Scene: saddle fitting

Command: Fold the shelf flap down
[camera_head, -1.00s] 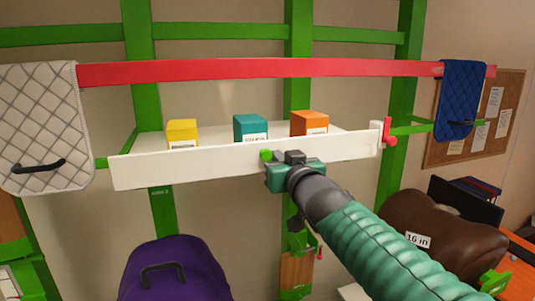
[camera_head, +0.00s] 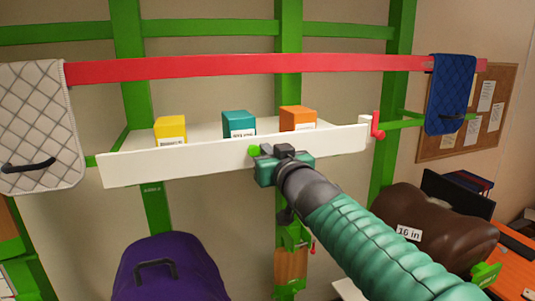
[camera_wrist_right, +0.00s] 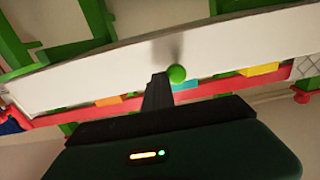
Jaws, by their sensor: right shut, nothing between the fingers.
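The white shelf flap (camera_head: 200,162) stands up along the front edge of the white shelf (camera_head: 208,132), with a green knob (camera_head: 254,150) on its face. In the right wrist view the flap (camera_wrist_right: 110,68) runs across the picture, with the green knob (camera_wrist_right: 177,74) near its middle. My right gripper (camera_head: 268,152) is at the flap's front, right beside the knob. Its fingers (camera_wrist_right: 157,90) are shut with nothing between them. I cannot tell whether they touch the flap. My left gripper is not in view.
Yellow (camera_head: 171,129), teal (camera_head: 238,123) and orange (camera_head: 297,117) boxes sit on the shelf behind the flap. A red bar (camera_head: 240,66) runs above, with a white quilted pad (camera_head: 40,120) and a blue pad (camera_head: 450,90). A purple cover (camera_head: 165,270) and brown saddle (camera_head: 430,225) are below.

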